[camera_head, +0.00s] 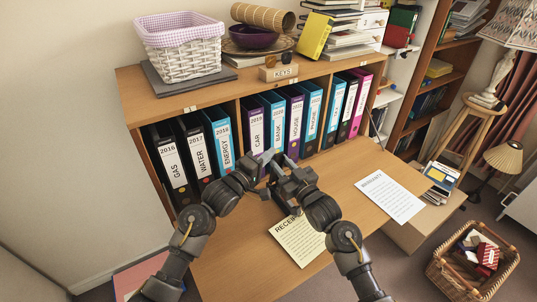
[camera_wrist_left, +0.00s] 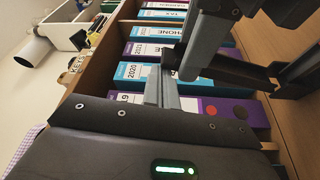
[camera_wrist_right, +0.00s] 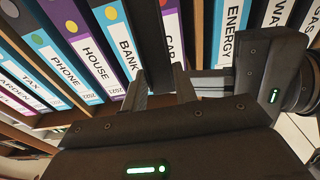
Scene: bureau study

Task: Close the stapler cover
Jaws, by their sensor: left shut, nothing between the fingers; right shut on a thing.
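In the head view my two grippers meet above the desk in front of the binders. My left gripper (camera_head: 264,166) is shut and empty; its fingers (camera_wrist_left: 158,90) are together in the left wrist view. My right gripper (camera_head: 283,182) is shut on a dark, narrow thing, which looks like the stapler (camera_wrist_right: 148,38). It sticks up between the right fingers (camera_wrist_right: 160,92) in the right wrist view. The grippers hide most of it in the head view, so I cannot tell how far its cover is open. The left fingertips are close to the right gripper.
A row of binders (camera_head: 222,140) stands in the shelf just behind the grippers. A yellow sheet (camera_head: 298,240) lies on the desk (camera_head: 235,262) partly under my right arm, and a white sheet (camera_head: 390,196) lies to the right. The desk's front left is bare.

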